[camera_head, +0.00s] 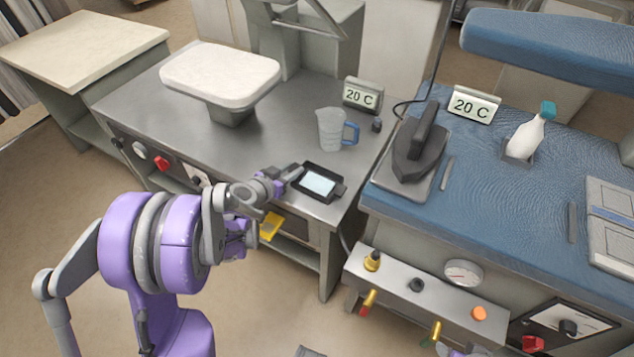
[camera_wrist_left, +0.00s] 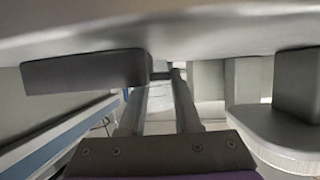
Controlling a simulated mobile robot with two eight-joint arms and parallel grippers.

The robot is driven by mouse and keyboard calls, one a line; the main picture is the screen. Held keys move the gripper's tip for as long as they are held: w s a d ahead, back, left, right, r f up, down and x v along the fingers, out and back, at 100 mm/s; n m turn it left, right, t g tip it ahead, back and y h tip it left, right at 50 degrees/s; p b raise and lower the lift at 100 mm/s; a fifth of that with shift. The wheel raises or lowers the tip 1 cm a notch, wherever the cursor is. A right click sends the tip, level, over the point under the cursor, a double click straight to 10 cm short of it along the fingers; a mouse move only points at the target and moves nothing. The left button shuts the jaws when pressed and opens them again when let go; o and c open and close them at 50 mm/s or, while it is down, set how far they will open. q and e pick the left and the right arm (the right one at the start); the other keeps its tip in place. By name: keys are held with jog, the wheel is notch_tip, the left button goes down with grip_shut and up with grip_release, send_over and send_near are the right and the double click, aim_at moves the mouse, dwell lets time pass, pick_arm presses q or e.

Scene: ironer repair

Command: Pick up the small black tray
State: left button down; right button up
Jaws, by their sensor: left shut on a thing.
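The small black tray (camera_head: 334,194) lies near the front right corner of the grey metal table, with a pale, light-blue flat rectangle (camera_head: 318,183) inside it. My left gripper (camera_head: 288,176) is at the tray's left side, low over the table top, and is shut on the tray's edge. I cannot tell whether the tray is raised off the table. In the left wrist view my two fingers (camera_wrist_left: 160,95) reach forward close together, and a dark block beside their tips cannot be made out clearly.
A clear jug (camera_head: 331,130) with a blue handle stands behind the tray. A "20 C" display (camera_head: 362,95) and a small dark knob are farther back. A white padded board (camera_head: 221,72) stands at left. An iron (camera_head: 418,145) rests on the blue table at right.

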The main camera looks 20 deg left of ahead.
pick_arm(q)
jog(key=shift+r, duration=0.1)
dwell(0.4)
notch_tip(320, 180, up, 10)
jog(key=p, duration=0.2)
jog(key=shift+p, duration=0.35)
dwell(0.4)
dwell(0.4)
